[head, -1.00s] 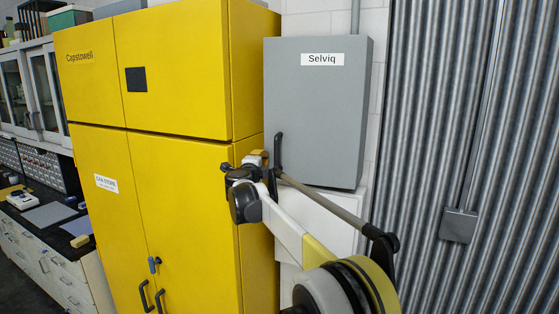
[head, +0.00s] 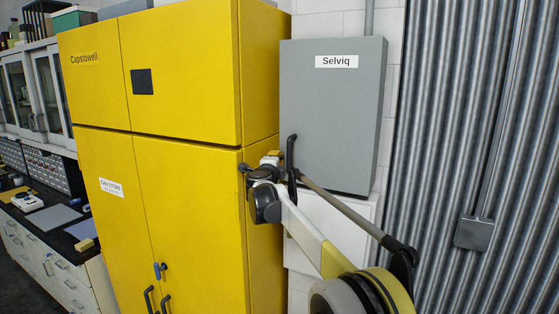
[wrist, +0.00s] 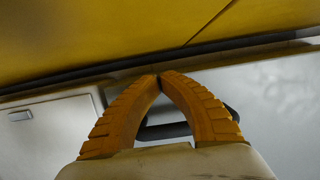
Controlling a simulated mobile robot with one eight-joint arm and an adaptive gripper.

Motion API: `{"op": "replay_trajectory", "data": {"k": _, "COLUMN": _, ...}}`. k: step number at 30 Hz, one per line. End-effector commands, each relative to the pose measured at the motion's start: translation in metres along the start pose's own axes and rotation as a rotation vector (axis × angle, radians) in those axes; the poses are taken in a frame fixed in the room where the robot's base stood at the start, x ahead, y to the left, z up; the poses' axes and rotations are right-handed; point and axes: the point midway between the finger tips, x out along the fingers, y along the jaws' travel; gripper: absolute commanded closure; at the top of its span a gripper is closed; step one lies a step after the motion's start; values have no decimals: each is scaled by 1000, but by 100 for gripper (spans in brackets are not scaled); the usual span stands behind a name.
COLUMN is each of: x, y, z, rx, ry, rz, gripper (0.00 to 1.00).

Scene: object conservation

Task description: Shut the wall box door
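The wall box (head: 335,105) is a grey cabinet labelled "Selviq", right of the yellow cabinet in the head view. Its door front looks flat and in line with the box; I see no clear gap, but cannot tell if it is fully shut. A black upright handle (head: 292,155) is at the door's lower left. My gripper (head: 273,156) is beside that handle, at the box's lower left corner. In the wrist view my gripper (wrist: 160,77) has its orange fingertips together, with nothing visible between the tips. A dark handle (wrist: 235,113) shows behind the fingers.
The tall yellow cabinet (head: 190,90) stands close on the left of the box and my gripper. A white unit (head: 318,215) is below the box. Corrugated metal wall (head: 450,120) with a grey conduit box (head: 474,233) is to the right.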

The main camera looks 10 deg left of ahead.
Motion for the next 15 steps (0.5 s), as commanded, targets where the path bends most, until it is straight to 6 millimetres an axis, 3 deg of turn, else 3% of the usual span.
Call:
{"op": "replay_trajectory", "data": {"k": 7, "x": -25, "y": -1, "z": 1, "rx": 0, "ry": -2, "rz": 0, "gripper": 100}}
{"op": "replay_trajectory", "data": {"k": 15, "x": -84, "y": 0, "z": 1, "rx": 0, "ry": -2, "rz": 0, "gripper": 100}}
